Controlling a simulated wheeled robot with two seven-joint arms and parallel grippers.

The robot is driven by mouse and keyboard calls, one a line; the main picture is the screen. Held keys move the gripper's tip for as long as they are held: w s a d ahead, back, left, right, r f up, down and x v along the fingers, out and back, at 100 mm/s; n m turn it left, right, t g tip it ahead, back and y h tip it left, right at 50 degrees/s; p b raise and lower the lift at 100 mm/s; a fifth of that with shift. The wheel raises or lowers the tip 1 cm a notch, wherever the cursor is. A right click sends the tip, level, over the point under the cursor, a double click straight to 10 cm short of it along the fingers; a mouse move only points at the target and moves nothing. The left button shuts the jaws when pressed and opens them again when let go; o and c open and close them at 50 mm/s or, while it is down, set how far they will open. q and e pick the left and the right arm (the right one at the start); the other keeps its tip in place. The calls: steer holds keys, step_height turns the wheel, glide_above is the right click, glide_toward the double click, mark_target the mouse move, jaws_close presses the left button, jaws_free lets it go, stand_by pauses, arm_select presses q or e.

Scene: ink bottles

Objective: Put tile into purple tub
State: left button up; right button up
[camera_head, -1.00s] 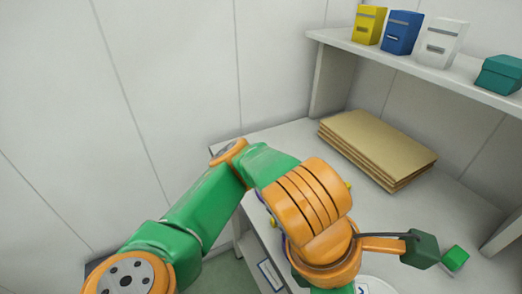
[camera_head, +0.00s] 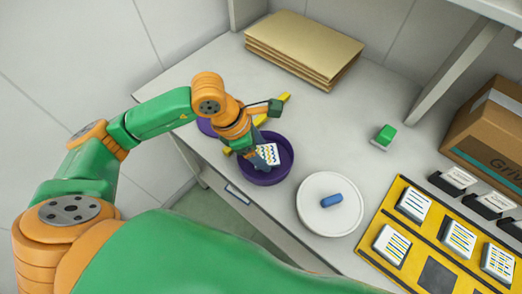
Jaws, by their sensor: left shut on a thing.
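The tile (camera_head: 270,154) is a small white piece with coloured rows of marks. The round purple tub (camera_head: 286,172) stands on the table near its front edge. My left gripper (camera_head: 262,157) points down into the tub's opening and is shut on the tile. The tile shows inside the tub's rim; I cannot tell whether it touches the floor of the tub. My left wrist hides the tub's far left side. My right gripper is not in view.
A white round dish (camera_head: 318,222) with a blue piece (camera_head: 331,200) stands right of the tub. A yellow rack (camera_head: 408,265) holds several similar tiles.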

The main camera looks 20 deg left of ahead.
arm_select(q)
steer(key=shift+f, duration=0.65)
steer(key=shift+f, duration=0.15)
steer(key=o, duration=1.5)
steer(key=shift+o, duration=0.2)
steer(key=shift+r, duration=0.4)
steer(key=v, duration=1.1)
steer(key=shift+a+r, duration=0.25)
steer(key=shift+s, duration=0.1)
